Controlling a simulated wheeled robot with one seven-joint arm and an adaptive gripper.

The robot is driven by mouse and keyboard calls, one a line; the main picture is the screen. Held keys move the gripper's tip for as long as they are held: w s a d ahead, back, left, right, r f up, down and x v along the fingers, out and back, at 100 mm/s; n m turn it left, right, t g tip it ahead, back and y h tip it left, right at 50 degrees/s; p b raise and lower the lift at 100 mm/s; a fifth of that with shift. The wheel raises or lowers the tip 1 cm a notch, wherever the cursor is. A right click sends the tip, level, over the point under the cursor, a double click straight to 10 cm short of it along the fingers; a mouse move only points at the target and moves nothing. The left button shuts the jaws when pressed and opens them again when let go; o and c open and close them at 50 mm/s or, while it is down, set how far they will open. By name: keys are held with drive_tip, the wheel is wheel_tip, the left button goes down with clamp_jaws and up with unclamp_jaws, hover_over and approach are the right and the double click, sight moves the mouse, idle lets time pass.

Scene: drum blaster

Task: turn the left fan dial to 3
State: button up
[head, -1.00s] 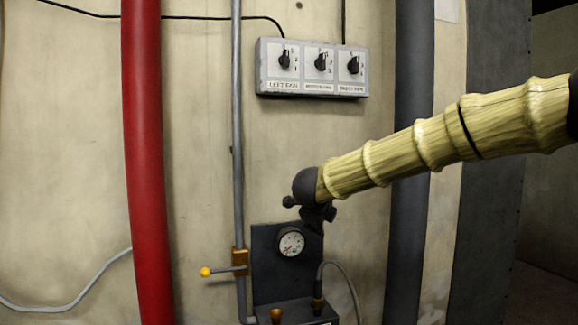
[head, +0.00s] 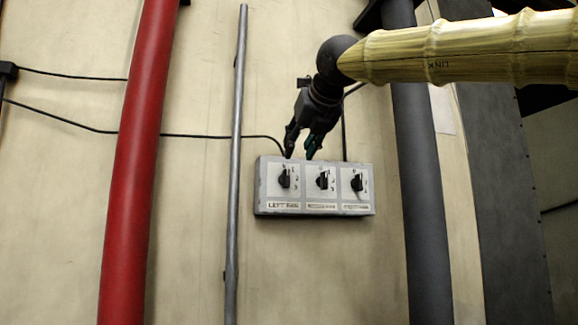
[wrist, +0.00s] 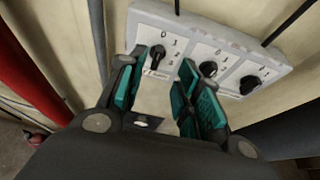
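The left fan dial (head: 284,179) is a black knob on the left panel of a grey wall box (head: 265,203), above a label reading LEFT FAN. It also shows in the wrist view (wrist: 156,57), with marks 0 and 1 beside it. The middle dial (head: 322,180) and right dial (head: 357,182) sit to its right. My gripper (head: 300,156) points down at the top edge of the box, above the left and middle dials. Its teal-padded fingers (wrist: 158,92) are apart with nothing between them. In the wrist view the left dial lies beyond the fingertips, apart from them.
A red pipe (head: 140,160) runs down the wall at left, with a thin grey conduit (head: 236,170) between it and the box. A thick dark pipe (head: 418,180) stands to the right. Black cables (head: 210,136) reach the box from above. The wall below the box is clear.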

sight(286, 179)
drive_tip(key=p+x, duration=0.2)
drive_tip(key=x, duration=0.6)
drive_tip(key=shift+w+a+f, duration=0.15)
drive_tip(key=shift+w+f, duration=0.05)
drive_tip(key=shift+w, duration=0.1)
drive_tip(key=shift+c, duration=0.4)
clamp_jaws()
